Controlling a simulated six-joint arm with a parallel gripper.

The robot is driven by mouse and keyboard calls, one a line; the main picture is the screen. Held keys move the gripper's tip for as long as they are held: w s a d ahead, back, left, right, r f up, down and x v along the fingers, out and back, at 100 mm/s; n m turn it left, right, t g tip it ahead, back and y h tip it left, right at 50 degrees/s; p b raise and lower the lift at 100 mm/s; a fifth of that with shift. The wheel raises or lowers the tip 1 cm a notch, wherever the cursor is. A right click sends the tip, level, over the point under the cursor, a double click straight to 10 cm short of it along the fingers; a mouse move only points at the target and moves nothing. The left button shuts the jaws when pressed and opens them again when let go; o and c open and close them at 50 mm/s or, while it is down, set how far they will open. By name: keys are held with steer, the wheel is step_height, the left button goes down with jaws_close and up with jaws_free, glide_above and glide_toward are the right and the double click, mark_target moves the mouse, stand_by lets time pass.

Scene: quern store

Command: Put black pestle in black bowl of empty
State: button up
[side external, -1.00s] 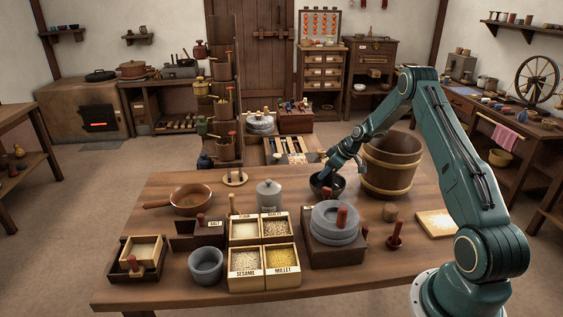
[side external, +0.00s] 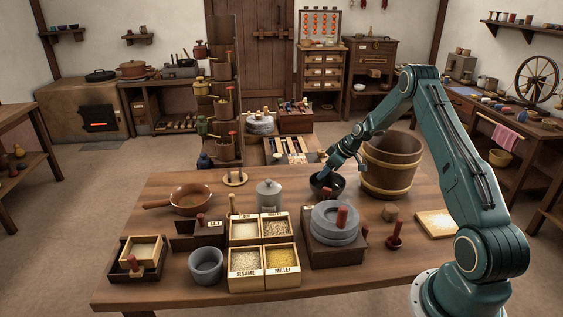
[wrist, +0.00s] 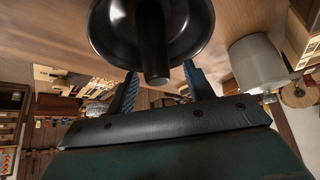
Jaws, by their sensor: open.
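In the wrist view the bowl (wrist: 197,28) fills the top middle. The black pestle (wrist: 153,40) lies in it at a tilt, its near end reaching past the rim toward the camera. My gripper (wrist: 162,88) is open, with a finger on each side of the pestle's near end and gaps between. The pestle is hard to make out there.
Grain boxes (side external: 263,250), a grey bowl (side external: 206,265) and a brown pan (side external: 190,199) stand further left.

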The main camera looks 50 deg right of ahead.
steer(key=shift+r, duration=3.2)
steer(key=shift+a+r, duration=0.15)
steer(key=shift+r, duration=0.1)
steer(key=s+a+r+g+h, duration=0.1)
steer(key=s+a+r, duration=0.3)
steer(key=a+r, duration=0.65)
steer(key=s+a+r, duration=0.4)
steer(key=a+r, duration=0.6)
steer(key=a, duration=0.2)
steer(key=s+a+r+m, duration=0.1)
steer(key=s+a, duration=0.5)
steer(key=s, duration=0.5)
steer(key=s+a+r+m, duration=0.1)
steer(key=s+a, duration=0.5)
steer(key=s, duration=0.6)
steer(key=shift+s+a, duration=0.3)
steer(key=shift+a, duration=0.05)
